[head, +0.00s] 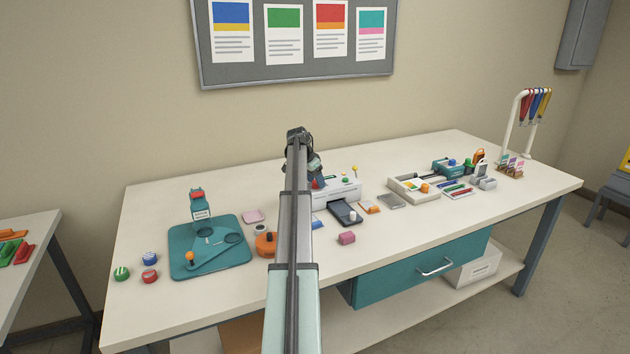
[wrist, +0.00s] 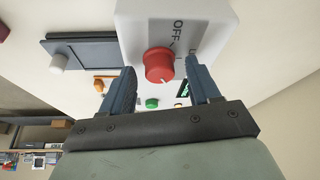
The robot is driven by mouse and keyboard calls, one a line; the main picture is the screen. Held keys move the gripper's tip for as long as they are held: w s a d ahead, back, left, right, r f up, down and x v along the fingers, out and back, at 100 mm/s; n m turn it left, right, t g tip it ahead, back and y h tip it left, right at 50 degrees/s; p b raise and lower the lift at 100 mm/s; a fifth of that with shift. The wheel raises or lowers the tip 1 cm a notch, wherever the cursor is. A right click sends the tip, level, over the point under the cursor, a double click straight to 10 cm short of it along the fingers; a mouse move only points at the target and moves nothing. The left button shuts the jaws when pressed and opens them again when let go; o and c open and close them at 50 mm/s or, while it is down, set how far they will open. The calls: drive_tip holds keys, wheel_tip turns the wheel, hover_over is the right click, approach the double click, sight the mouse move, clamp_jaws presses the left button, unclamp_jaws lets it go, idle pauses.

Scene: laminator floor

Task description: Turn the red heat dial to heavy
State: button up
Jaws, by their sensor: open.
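The red heat dial (wrist: 157,66) sits on the white laminator's side (wrist: 150,18) in the wrist view. A short white mark shows on its lower right edge. The word OFF is printed beside it, and another label is partly hidden by the right finger. My gripper (wrist: 160,74) is open, with one finger on each side of the dial and visible space between them and it. In the head view the white laminator (head: 345,190) stands mid-table. My arm hides part of it, and a small red patch (head: 316,184) shows at its left end.
A dark tray with a white knob (head: 345,212) lies in front of the laminator. The table's front right is clear.

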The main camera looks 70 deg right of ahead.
drive_tip(key=v, duration=1.3)
drive_tip(key=shift+r, duration=0.4)
drive_tip(key=shift+w+a, duration=0.1)
